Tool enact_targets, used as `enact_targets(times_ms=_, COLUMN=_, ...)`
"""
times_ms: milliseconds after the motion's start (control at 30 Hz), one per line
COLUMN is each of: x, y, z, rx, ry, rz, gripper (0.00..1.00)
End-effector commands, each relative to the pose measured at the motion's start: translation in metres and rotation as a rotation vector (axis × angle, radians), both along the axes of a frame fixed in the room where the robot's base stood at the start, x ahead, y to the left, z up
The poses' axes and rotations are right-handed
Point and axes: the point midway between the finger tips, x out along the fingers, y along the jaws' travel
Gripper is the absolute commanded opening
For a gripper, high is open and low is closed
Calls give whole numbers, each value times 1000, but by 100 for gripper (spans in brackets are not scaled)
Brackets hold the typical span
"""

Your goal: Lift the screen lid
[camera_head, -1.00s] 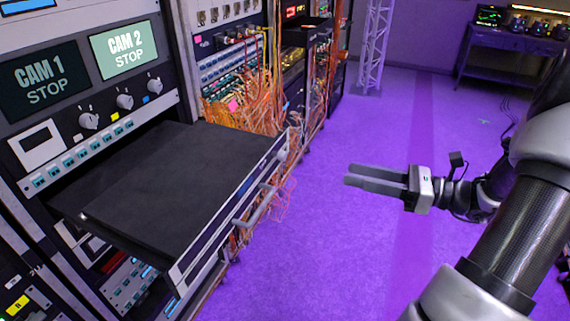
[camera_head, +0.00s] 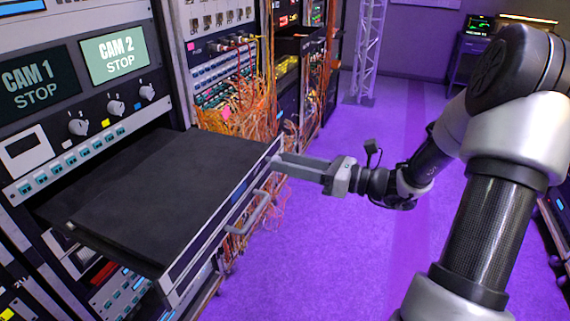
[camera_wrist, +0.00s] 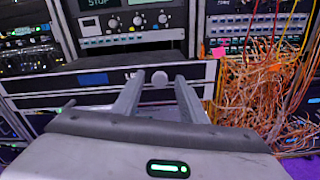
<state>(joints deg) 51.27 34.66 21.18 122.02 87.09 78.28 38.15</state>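The screen lid (camera_head: 175,185) is a flat black panel lying closed on top of a rack drawer that is pulled out at the left. The drawer's front (camera_head: 213,238) is a grey strip with a bar handle (camera_head: 248,211). My gripper (camera_head: 277,164) is at the far right end of this front, with its fingers pointing at it. In the wrist view, the two fingers (camera_wrist: 159,80) are apart, and a round pale knob (camera_wrist: 160,77) shows between their tips. I cannot tell whether the fingers touch it.
The rack panel above the drawer has two screens (camera_head: 113,57), knobs and a row of buttons. Orange cables (camera_head: 240,108) hang from the rack behind the gripper. A truss (camera_head: 368,50) stands further back.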

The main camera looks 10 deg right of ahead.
Motion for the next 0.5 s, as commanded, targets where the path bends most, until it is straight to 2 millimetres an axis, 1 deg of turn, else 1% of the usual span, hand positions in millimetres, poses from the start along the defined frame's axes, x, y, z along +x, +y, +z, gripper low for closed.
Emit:
enact_targets(times_ms=133, x=6, y=8, z=0, rx=-1, ry=0, rz=0, gripper=38)
enact_targets(times_ms=433, x=7, y=9, z=0, rx=-1, ry=-1, rz=-1, gripper=38)
enact_targets(times_ms=500, x=7, y=9, z=0, rx=-1, ry=-1, rz=-1, gripper=27)
